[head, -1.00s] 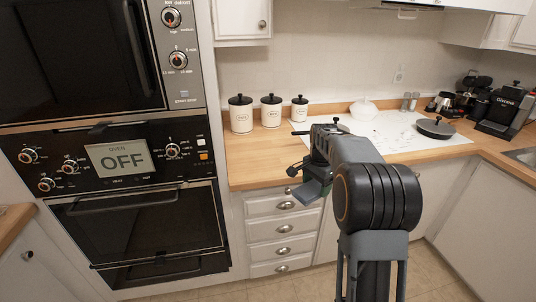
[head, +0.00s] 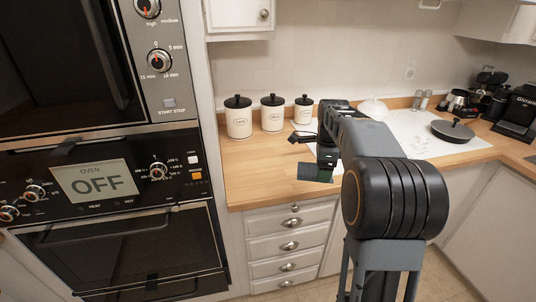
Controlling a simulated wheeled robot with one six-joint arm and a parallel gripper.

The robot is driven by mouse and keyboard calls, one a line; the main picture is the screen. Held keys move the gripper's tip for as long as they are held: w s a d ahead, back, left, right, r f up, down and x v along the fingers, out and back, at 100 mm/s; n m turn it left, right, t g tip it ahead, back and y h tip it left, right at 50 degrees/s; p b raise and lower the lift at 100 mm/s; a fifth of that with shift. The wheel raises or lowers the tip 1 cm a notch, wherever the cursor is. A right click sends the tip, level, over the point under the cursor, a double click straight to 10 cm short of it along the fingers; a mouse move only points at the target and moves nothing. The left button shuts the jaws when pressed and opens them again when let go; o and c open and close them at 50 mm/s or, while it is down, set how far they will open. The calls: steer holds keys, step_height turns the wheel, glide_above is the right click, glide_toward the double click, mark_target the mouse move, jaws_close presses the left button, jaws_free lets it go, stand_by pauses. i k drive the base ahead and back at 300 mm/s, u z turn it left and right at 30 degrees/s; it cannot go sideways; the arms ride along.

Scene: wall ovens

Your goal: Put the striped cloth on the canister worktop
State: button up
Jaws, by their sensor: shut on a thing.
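My gripper (head: 324,160) is over the wooden canister worktop (head: 258,184) in the head view. It is shut on the striped cloth (head: 314,173), a small dark grey-green piece at the gripper's lower end. The cloth is low over the front part of the worktop; I cannot tell whether it touches the wood. Its stripes are too small to make out clearly. My arm hides part of the worktop to the right. Three white canisters with black lids, the left one (head: 239,119), the middle one (head: 272,115) and the right one (head: 304,114), stand at the back.
A coffee machine (head: 517,114) stands farther right. The tall wall oven (head: 110,180) closes the left side. The worktop in front of the canisters is clear.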

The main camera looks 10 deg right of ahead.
mark_target(256, 152)
steer(key=i, duration=0.95)
steer(key=u, duration=0.05)
